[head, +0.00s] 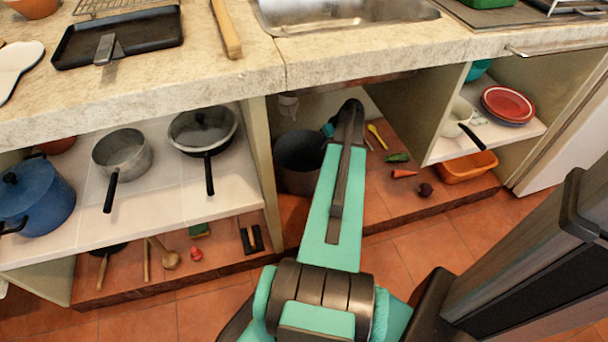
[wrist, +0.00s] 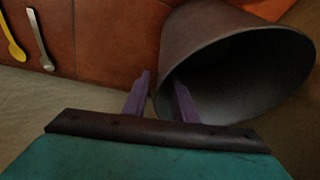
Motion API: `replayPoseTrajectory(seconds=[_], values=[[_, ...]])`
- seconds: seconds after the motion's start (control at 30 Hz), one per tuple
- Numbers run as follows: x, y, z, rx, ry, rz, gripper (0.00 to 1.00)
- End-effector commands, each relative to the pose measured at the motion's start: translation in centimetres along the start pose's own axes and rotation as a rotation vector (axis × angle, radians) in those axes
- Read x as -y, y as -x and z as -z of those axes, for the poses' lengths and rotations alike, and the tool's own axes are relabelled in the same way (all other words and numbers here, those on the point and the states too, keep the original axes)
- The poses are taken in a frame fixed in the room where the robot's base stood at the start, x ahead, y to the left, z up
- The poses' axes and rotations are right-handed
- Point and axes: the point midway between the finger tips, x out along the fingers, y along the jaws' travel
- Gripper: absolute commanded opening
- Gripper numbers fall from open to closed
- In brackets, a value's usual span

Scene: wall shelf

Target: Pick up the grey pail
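The grey pail (head: 298,163) stands on the low tiled floor of the open middle bay under the counter, left of my arm. In the wrist view the pail (wrist: 205,50) fills the upper right, its round mouth facing the camera and empty where I can see. My gripper (wrist: 162,78) has its two purple fingers apart at the pail's near left rim. One finger is outside the wall and the other overlaps the mouth. I see a gap between the fingers, with no clear grip on the rim. In the head view my arm hides most of the gripper.
A yellow spoon (wrist: 12,38) and a metal utensil (wrist: 38,35) lie left of the pail. A cabinet panel (head: 262,170) stands close on its left. The counter edge (head: 350,62) overhangs above. Vegetables and an orange tub (head: 467,167) lie to the right.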

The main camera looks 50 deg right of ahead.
Motion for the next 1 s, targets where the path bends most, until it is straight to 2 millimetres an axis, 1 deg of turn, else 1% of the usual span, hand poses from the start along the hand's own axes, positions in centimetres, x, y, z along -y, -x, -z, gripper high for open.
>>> replayPoseTrajectory(seconds=[0.27, 0.37, 0.6, 0.73, 1.0], values=[[0.0, -0.3, 0.0, 0.0, 0.001, 0.001, 0.25], [0.0, -1.0, 0.0, 0.001, 0.001, 0.001, 0.25], [0.0, -3.9, 0.1, 0.001, 0.002, 0.001, 0.25], [0.1, -5.0, 0.2, 0.001, 0.002, 0.001, 0.25], [0.1, -5.2, 0.2, 0.0, 0.002, 0.001, 0.25]])
